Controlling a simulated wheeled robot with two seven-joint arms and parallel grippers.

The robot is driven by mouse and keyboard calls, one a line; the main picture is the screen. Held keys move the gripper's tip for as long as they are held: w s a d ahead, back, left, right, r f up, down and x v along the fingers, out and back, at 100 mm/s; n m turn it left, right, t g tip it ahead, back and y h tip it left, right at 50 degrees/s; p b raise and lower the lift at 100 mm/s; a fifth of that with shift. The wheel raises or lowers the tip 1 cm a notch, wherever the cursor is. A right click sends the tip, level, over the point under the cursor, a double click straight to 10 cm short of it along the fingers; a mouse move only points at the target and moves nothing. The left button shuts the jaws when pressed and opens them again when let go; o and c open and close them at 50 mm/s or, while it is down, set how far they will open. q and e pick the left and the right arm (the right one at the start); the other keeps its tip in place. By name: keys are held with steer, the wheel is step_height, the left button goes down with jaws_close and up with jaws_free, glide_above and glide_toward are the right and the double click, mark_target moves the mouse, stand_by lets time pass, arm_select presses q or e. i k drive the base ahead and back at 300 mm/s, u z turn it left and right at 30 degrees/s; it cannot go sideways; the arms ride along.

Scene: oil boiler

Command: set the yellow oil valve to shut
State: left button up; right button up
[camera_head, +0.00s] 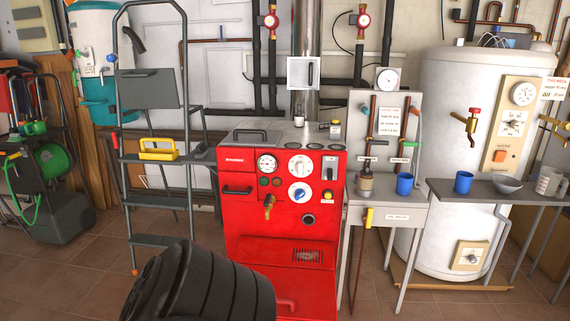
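A small yellow lever (368,217), which looks like the oil valve, is on the front of a narrow grey stand (412,208) just right of the red boiler (280,230). The lever points up and down. A white label (397,217) sits to its right; its print is too small to read surely. Neither of my grippers shows. A black ribbed part of mine fills the bottom left of the view, well left of the lever and nearer to me.
A blue cup (404,184) and a small jar (365,186) stand on the grey stand. A shelf (480,190) with cups and a bowl (506,184) juts out at right before the white tank (445,110). A stepladder (150,130) stands left. Tiled floor is open in front.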

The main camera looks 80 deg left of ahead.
mark_target(368, 222)
steer(key=u, duration=2.65)
